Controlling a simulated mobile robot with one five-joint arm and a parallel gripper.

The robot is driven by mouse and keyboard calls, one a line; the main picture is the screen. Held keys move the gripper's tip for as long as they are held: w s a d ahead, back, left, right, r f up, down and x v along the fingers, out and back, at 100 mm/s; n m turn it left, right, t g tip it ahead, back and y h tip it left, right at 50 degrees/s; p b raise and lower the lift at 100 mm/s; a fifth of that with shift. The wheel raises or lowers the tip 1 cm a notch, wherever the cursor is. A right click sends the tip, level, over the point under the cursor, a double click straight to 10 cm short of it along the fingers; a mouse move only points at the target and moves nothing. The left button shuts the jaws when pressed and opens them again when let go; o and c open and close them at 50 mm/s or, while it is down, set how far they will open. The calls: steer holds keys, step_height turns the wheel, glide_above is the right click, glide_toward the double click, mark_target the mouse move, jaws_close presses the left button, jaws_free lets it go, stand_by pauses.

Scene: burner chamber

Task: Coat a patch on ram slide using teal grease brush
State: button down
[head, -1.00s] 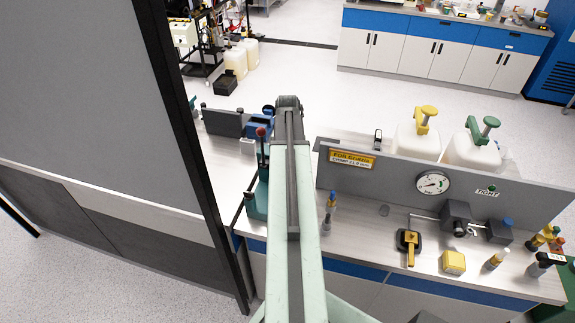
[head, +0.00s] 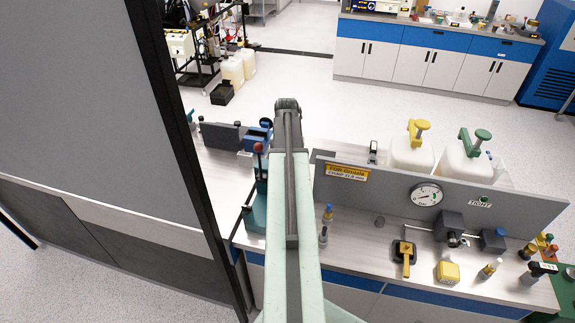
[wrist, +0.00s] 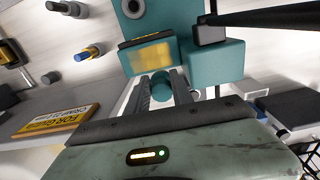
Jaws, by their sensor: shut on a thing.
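My gripper (wrist: 161,82) is shut on the teal grease brush, whose round teal handle (wrist: 162,90) shows between the two dark fingers in the wrist view. Just beyond the fingertips is a dark-edged part with a yellowish face (wrist: 150,54); I cannot tell whether it is the brush head or a patch on the machine. Behind it stands a teal machine (wrist: 222,62) with a dark block and a long black bar. In the head view its teal base (head: 256,212) shows left of my arm. The ram slide is not clearly identifiable. My arm hides the gripper and brush in the head view.
A grey panel (head: 385,192) with a gauge and yellow sign stands right of my arm. A tall dark-edged partition (head: 165,110) bounds the left.

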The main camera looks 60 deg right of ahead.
steer(key=shift+r+p, duration=0.95)
steer(key=shift+r, duration=0.45)
step_height(320, 180, up, 3)
steer(key=p, duration=0.3)
steer(key=shift+r, duration=0.15)
steer(key=shift+s, duration=0.1)
